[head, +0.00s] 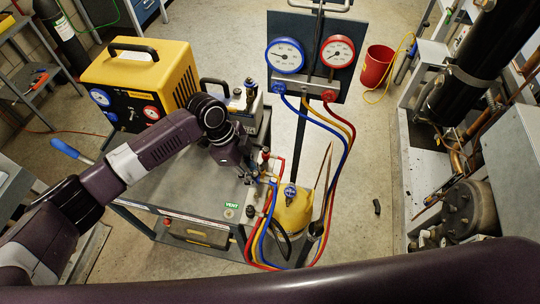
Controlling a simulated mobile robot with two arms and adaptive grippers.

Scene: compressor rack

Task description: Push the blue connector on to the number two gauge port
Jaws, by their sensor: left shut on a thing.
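My left gripper (254,174) reaches over the grey cart from the left and is shut at the hose ends by the cart's right edge. It holds what looks like the blue connector (268,181), small and partly hidden by the fingers. The blue hose (262,236) loops down beside the cart. Red and yellow fittings sit close by the gripper. I cannot make out port numbers, nor whether the connector touches a port. A blue gauge (285,55) and a red gauge (337,52) are on the upright panel. My right gripper is out of view.
A yellow machine (140,80) stands on the cart (190,190). A yellow cylinder (292,212) stands right of the cart among looping hoses. A red bucket (377,66) is behind. Compressor equipment (468,212) fills the right; floor between is mostly clear.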

